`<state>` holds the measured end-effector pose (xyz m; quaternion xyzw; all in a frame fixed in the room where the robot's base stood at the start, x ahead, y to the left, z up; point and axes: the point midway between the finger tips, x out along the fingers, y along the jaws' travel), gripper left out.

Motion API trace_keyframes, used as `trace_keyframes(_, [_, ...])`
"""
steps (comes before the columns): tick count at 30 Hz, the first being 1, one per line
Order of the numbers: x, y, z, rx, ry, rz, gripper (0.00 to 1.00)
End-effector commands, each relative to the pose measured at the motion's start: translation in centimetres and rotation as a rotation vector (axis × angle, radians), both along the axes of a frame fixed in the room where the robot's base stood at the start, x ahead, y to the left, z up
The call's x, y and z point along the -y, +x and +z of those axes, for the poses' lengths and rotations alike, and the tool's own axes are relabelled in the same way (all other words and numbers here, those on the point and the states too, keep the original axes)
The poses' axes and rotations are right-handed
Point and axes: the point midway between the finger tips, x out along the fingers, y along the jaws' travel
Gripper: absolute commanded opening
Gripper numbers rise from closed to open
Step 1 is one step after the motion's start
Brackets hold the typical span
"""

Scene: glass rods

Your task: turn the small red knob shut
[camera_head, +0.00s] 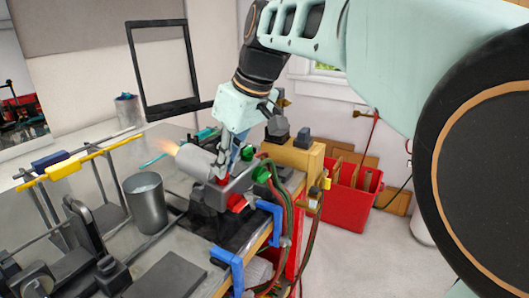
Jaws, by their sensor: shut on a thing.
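The burner is a grey torch (197,161) with an orange flame at its left end, mounted on the bench. A small red knob (222,181) shows just under my fingertips, partly hidden by them. A second, larger red knob (237,203) sits lower on the torch body. My gripper (222,172) points down at the torch from above and is shut on the small red knob. The fingers hide most of the contact, and how far the knob is turned cannot be seen.
Green knobs (261,174) and hoses are close on the right. Blue clamps (229,268) hold the front edge. A metal cup (147,203) and a rod rack with a yellow bar (62,169) stand left. A red bin (352,197) is on the floor.

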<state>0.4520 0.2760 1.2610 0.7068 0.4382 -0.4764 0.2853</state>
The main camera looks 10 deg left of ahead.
Motion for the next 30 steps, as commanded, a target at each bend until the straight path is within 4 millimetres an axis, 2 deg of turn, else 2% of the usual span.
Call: trace_keyframes(30, [-0.39, -0.26, 0.29, -0.155, 0.064, -0.944, 0.00])
